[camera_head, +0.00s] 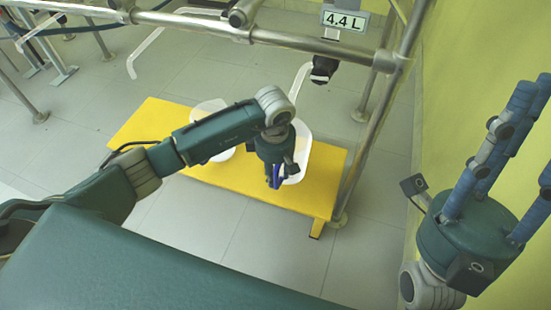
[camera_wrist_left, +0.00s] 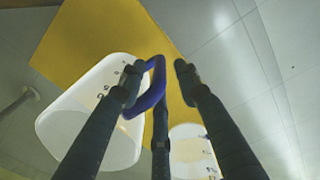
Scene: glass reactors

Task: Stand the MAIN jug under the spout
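A white jug (camera_head: 303,150) with a blue handle (camera_head: 276,178) stands on the yellow bench (camera_head: 315,200). In the left wrist view, this jug (camera_wrist_left: 75,125) shows small marks and its handle (camera_wrist_left: 150,98) lies among the fingers. My left gripper (camera_head: 278,172) points down at the handle side. Its fingers are spread around the handle; a gap shows beside the right finger. A second white jug (camera_head: 210,110) is partly hidden behind my left arm. I cannot read which is MAIN. A white spout (camera_head: 299,82) hangs above the right jug. My right gripper (camera_head: 515,150) is open and empty.
A metal pipe frame (camera_head: 300,42) crosses above the bench, with an upright beside its right end. A sign reading 4.4 L (camera_head: 345,20) hangs there. Another white spout (camera_head: 145,52) is at the left. A yellow wall (camera_head: 470,60) stands at the right.

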